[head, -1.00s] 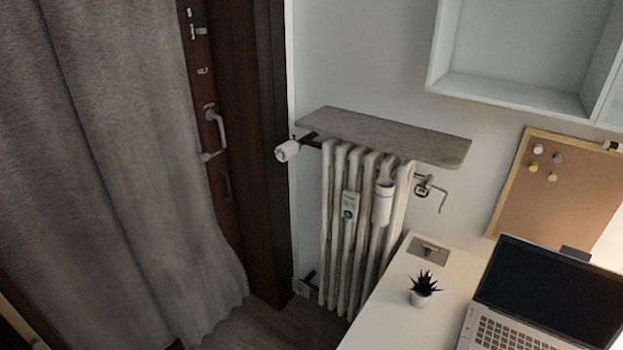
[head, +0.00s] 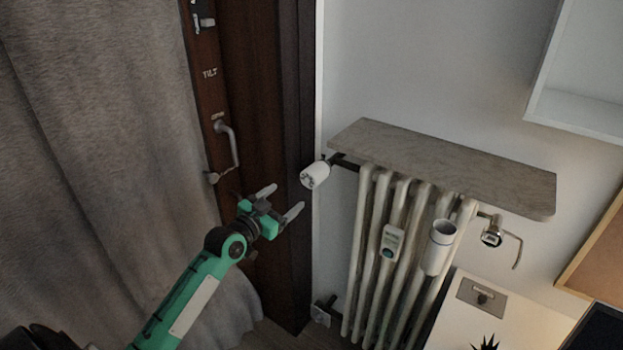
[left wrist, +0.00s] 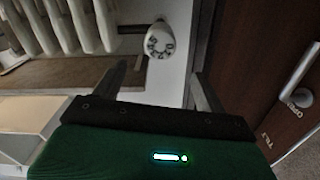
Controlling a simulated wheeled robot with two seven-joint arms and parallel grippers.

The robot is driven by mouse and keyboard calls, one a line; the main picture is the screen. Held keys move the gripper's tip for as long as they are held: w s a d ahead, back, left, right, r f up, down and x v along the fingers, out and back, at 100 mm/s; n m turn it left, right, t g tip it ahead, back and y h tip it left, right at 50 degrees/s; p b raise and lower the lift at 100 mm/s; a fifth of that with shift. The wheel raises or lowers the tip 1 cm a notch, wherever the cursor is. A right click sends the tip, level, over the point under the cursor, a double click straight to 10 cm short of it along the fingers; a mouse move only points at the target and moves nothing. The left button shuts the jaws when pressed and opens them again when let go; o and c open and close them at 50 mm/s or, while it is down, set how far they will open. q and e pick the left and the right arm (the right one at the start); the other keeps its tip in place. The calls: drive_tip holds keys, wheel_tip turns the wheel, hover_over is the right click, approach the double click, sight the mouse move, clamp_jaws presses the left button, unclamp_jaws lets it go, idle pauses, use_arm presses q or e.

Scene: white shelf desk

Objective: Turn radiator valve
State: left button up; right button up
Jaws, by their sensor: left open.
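The radiator valve (head: 315,174) is a white round knob at the upper left end of the radiator (head: 398,250), on a dark pipe under the shelf. In the left wrist view the valve (left wrist: 159,41) shows its marked end face, beyond the fingertips and roughly between them. My left gripper (head: 288,199) is open and empty, to the left of and a little below the valve in the head view, apart from it. Its two fingers also show in the left wrist view (left wrist: 157,72). My right gripper is not in view.
A stone-coloured shelf (head: 445,165) juts out over the radiator. A dark door frame (head: 290,130) with a handle (head: 228,146) and a grey curtain (head: 90,140) stand to the left. A white desk (head: 500,320) is at the lower right.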

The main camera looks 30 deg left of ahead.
sight(307, 181)
use_arm(q)
drive_tip(key=w, duration=0.4)
drive_tip(key=w+p, duration=0.1)
drive_tip(key=w, duration=0.1)
drive_tip(key=shift+d, duration=0.35)
drive_tip(key=w, duration=0.4)
drive_tip(key=w+d+p, duration=0.1)
drive_tip(key=w, duration=0.1)
drive_tip(key=shift+f, duration=0.15)
drive_tip(key=shift+w, duration=0.55)
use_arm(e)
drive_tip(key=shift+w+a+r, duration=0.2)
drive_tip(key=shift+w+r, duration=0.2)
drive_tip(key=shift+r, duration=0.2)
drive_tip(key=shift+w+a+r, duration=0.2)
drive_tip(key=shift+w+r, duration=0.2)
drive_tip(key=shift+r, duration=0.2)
use_arm(q)
drive_tip(key=shift+c, duration=0.3)
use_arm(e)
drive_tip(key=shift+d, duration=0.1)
use_arm(q)
drive_tip(key=c, duration=0.9)
